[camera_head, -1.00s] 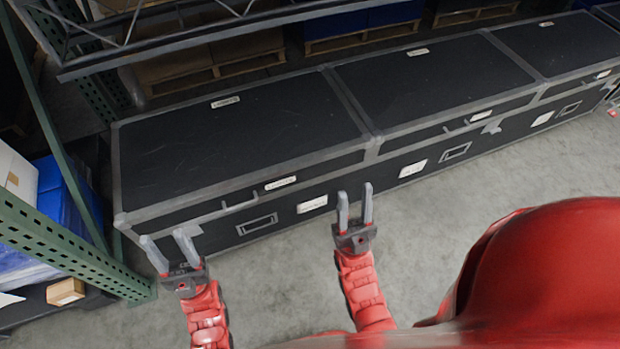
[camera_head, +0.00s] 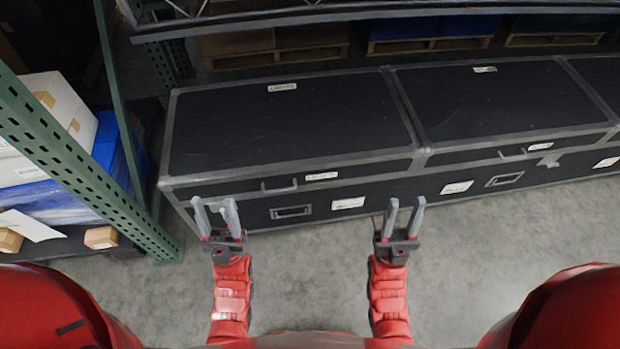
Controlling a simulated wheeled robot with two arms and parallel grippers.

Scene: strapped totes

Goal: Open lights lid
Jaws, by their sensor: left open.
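The lights case is a long black case with grey edging, and its closed lid (camera_head: 290,125) carries a small white label that appears to read "Lights" (camera_head: 282,87). A grey handle (camera_head: 279,187) sits on the front edge of the lid, left of centre, with another white label beside it. A recessed handle (camera_head: 290,212) is on the body below. My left gripper (camera_head: 216,215) is open and empty, in front of the case's left end. My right gripper (camera_head: 404,217) is open and empty, in front of the case's right end. Neither visibly holds the handle.
A second black case (camera_head: 500,100) adjoins on the right, with more beyond. A green rack upright (camera_head: 80,165) and shelves with boxes (camera_head: 60,115) stand at the left. A rack beam and pallets (camera_head: 430,43) are behind. Grey floor (camera_head: 480,240) is clear in front.

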